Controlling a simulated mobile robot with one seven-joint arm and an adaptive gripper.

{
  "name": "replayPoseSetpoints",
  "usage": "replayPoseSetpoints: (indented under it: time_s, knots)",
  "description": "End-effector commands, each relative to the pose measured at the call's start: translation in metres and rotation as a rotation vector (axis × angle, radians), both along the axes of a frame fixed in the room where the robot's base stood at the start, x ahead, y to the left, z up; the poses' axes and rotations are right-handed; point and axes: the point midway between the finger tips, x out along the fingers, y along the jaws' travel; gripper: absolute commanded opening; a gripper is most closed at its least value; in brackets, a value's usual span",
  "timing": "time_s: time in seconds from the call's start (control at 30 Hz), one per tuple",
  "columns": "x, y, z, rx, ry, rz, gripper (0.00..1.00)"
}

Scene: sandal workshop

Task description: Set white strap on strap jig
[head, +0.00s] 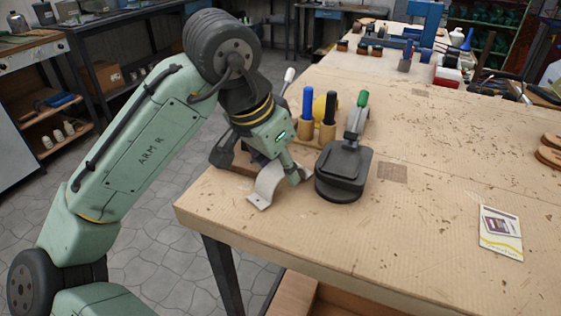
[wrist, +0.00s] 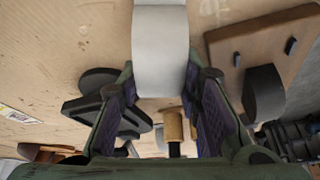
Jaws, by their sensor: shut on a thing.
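The white strap (head: 264,187) is a short curved band near the bench's front left corner. It also shows in the wrist view (wrist: 160,45), running between the two fingers of my gripper (wrist: 165,82). My gripper (head: 291,179) is shut on the strap, low over the bench top; whether the strap touches the bench is unclear. A brown board with dark pegs and a dark rounded block (wrist: 265,92), apparently the strap jig, lies beside the strap in the wrist view. In the head view it is mostly hidden behind my gripper, with a dark part (head: 222,154) showing.
A black press-like device (head: 341,172) with a green-tipped lever stands just right of my gripper. Blue-handled (head: 307,103) and black-handled (head: 330,107) tools stand in wooden holders behind. A printed card (head: 500,232) lies at right. The bench (head: 420,215) between is clear.

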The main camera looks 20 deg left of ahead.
Motion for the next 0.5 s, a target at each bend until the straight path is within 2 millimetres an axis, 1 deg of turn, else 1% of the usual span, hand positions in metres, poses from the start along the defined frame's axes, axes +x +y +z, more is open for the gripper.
replayPoseSetpoints:
  time_s: [0.17, 0.3, 0.33, 0.43, 0.5]
  knots:
    - [0.0001, -0.0002, 0.0002, 0.001, -0.001, -0.001, 0.16]
    - [0.0001, -0.0002, -0.0041, 0.0, -0.001, -0.001, 0.16]
    - [0.0, -0.0001, -0.0028, 0.001, -0.001, -0.001, 0.34]
    - [0.0, -0.0001, -0.0026, 0.001, -0.001, -0.001, 0.4]
    - [0.0, 0.0, -0.0025, 0.001, -0.001, -0.001, 0.4]
